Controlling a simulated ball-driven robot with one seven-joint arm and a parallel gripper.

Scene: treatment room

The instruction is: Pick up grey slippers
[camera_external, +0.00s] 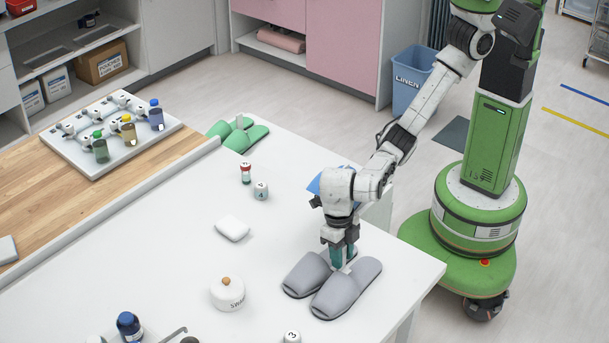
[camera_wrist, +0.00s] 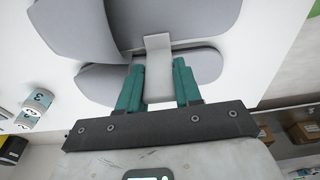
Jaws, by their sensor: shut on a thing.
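The grey slippers (camera_external: 333,295) lie side by side on the white table (camera_external: 180,240), near its right end. They also fill the top of the wrist view (camera_wrist: 185,20). A pale band or clip (camera_wrist: 158,62) stands up between the two slippers. My gripper (camera_external: 343,258) points down over the slippers. In the wrist view its teal fingers (camera_wrist: 160,75) sit on either side of the pale band, shut on it. The slippers look to be at table height; I cannot tell whether they are lifted.
A white sugar-bowl-like jar (camera_external: 228,294) and a white block (camera_external: 232,228) stand left of the slippers. A dark blue bottle (camera_external: 129,325) is at the front left. Green slippers (camera_external: 238,136) lie at the back. A blue bin (camera_external: 411,82) stands on the floor.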

